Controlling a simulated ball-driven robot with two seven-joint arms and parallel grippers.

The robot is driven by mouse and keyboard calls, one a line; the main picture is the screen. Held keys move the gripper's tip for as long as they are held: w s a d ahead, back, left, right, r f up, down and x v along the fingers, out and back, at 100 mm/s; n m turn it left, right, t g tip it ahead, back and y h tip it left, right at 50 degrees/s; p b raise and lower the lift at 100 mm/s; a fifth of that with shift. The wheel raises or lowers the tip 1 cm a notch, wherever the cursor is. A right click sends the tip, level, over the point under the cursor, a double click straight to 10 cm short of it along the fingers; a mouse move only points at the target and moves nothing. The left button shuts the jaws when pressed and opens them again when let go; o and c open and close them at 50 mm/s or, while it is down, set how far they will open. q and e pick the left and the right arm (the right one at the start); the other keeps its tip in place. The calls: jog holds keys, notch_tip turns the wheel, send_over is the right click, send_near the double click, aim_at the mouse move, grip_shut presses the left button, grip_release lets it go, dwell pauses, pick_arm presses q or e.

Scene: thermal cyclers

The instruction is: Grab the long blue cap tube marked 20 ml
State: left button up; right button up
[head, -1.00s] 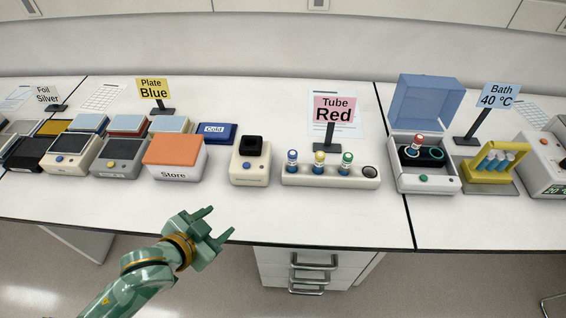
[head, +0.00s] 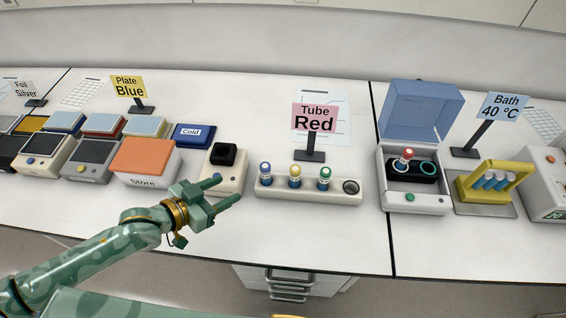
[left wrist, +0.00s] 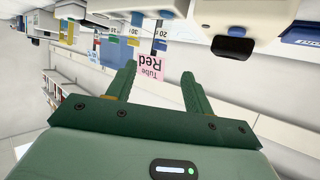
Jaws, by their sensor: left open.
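The blue-capped tube (head: 265,172) stands upright at the left end of a white rack (head: 310,193). In the left wrist view, which is upside down, the tube (left wrist: 160,34) carries a label that reads 20. A yellow-capped tube (head: 295,175) and a green-capped tube (head: 325,178) stand to its right in the rack. My left gripper (head: 229,189) is open and empty, in front of the small black-topped device and left of the blue-capped tube, apart from it. Its two fingers (left wrist: 158,72) also show in the left wrist view. My right gripper is out of view.
The black-topped device (head: 224,168) stands close left of the rack. The orange-topped Store box (head: 146,160) is further left. The Tube Red sign (head: 314,118) stands behind the rack. An open blue-lidded machine (head: 414,180) is on the right. The bench front (head: 310,235) is clear.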

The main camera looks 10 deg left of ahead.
aim_at(269, 168)
pick_arm(q)
jog(key=b+x, duration=0.3)
jog(key=x, duration=0.9)
jog(key=shift+r, duration=0.2)
jog(key=b+x, duration=0.2)
jog(key=x, duration=0.2)
jog(key=shift+w+d+f, duration=0.1)
jog(key=shift+w+f, duration=0.15)
jog(key=shift+f, duration=0.1)
jog(key=shift+w+d, duration=0.2)
jog(key=shift+w, duration=0.05)
jog(key=shift+s, duration=0.1)
jog(key=shift+c, duration=0.9)
jog(key=c, duration=0.9)
